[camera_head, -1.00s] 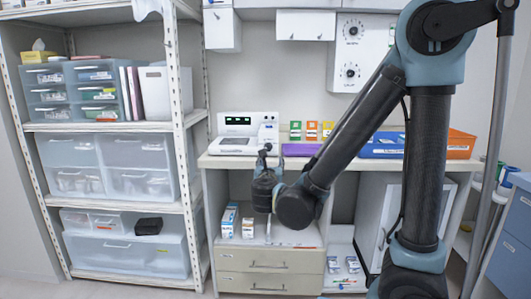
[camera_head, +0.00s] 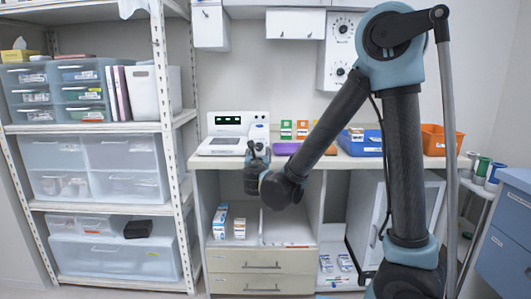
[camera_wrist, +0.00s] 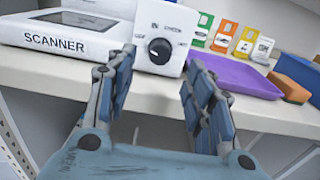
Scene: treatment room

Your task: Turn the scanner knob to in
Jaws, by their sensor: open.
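The scanner (camera_head: 228,133) is a white device on the counter, with a green-lit display. In the wrist view its label side (camera_wrist: 65,38) reads SCANNER. The black scanner knob (camera_wrist: 160,50) sits on its white front panel at the right, with printed positions around it. A label above the knob seems to read IN; the pointer's exact setting is hard to tell. My gripper (camera_wrist: 160,82) is open and empty, its fingers spread to either side below the knob, apart from it. In the head view my gripper (camera_head: 256,160) is in front of the counter edge, below the scanner's right end.
A purple tray (camera_wrist: 235,76) lies right of the scanner, with several coloured cards (camera_wrist: 223,35) behind it. A blue bin (camera_head: 362,147) and an orange bin (camera_head: 440,140) stand farther right. A shelf unit (camera_head: 175,150) stands left of the counter.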

